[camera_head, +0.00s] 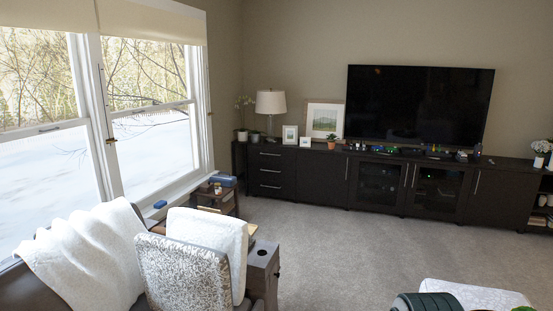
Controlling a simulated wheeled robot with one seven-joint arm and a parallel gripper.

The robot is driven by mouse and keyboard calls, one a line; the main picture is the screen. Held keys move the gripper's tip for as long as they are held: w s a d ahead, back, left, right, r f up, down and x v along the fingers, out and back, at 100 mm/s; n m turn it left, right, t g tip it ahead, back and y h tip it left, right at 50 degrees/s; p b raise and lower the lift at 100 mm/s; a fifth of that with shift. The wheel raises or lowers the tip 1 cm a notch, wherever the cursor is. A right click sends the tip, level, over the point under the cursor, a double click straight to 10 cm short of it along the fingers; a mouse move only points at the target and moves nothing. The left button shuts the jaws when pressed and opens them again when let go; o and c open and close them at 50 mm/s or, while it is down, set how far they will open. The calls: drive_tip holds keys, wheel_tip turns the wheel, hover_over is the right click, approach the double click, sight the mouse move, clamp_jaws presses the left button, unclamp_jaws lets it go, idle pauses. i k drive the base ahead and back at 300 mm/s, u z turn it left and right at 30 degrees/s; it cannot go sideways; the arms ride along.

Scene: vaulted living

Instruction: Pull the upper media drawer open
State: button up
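The long dark media cabinet (322,177) stands against the far wall. At its left part is a stack of three drawers with horizontal silver handles. The upper media drawer (271,160) is the top one and looks shut, with its handle (270,154) near its upper middle. The middle drawer (271,174) and the lower drawer (271,189) also look shut. My gripper is not in view. The cabinet is across the room, well away from the camera.
Grey carpet (330,245) is clear in front of the cabinet. A white-topped ottoman (475,294) is at the lower right. A lamp (270,103) stands above the drawers.

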sight(271, 157)
drive_tip(key=z, duration=0.05)
drive_tip(key=i, duration=6.3)
drive_tip(key=u, duration=1.65)
drive_tip(key=i, duration=2.1)
